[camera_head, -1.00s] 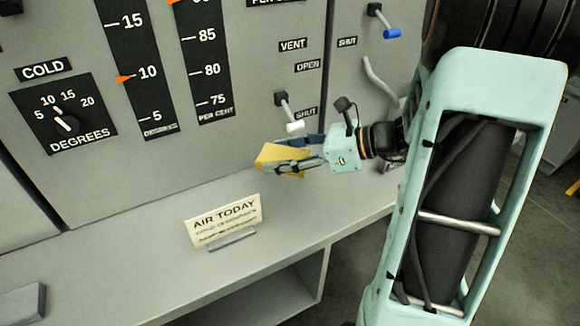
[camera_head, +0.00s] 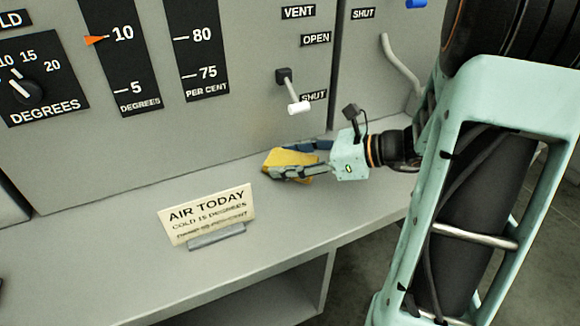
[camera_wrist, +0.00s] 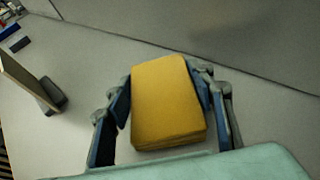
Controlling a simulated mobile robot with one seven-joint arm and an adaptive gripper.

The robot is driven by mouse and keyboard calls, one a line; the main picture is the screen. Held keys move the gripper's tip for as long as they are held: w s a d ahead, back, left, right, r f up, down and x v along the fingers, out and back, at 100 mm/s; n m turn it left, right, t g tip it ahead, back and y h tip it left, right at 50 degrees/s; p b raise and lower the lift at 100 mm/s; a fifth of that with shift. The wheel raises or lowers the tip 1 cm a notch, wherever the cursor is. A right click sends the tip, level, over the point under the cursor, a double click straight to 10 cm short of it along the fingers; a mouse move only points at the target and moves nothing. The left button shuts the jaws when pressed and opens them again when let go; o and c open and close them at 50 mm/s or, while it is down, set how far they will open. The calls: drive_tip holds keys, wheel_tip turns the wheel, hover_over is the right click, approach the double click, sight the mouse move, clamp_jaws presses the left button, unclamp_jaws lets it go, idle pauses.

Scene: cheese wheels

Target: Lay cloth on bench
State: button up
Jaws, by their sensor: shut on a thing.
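The folded yellow cloth (camera_head: 289,159) is between the fingers of my gripper (camera_head: 296,160), low over the grey bench (camera_head: 130,275). In the wrist view the cloth (camera_wrist: 167,100) is a thick yellow rectangle. My gripper (camera_wrist: 165,115) is shut on its two sides, with a blue finger pad at each side. The bench top (camera_wrist: 70,135) shows close beneath. I cannot tell whether the cloth touches it. The cloth's underside is hidden.
An "AIR TODAY" sign (camera_head: 208,215) stands on the bench to the left of my gripper; it also shows in the wrist view (camera_wrist: 28,80). The panel wall behind carries a white-tipped lever (camera_head: 293,95). Bare bench lies between cloth and sign.

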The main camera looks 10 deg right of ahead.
drive_tip(key=shift+f, duration=0.1)
drive_tip(key=shift+f, duration=0.2)
drive_tip(key=o, duration=1.1)
drive_tip(key=shift+s+d+r, duration=0.1)
drive_tip(key=shift+d+r, duration=0.15)
drive_tip(key=shift+r, duration=0.1)
drive_tip(key=p+v, duration=0.2)
drive_tip(key=v, duration=0.9)
drive_tip(key=shift+s+d+p, duration=0.15)
drive_tip(key=shift+d+p, duration=0.05)
drive_tip(key=shift+p, duration=0.1)
drive_tip(key=shift+a, duration=0.1)
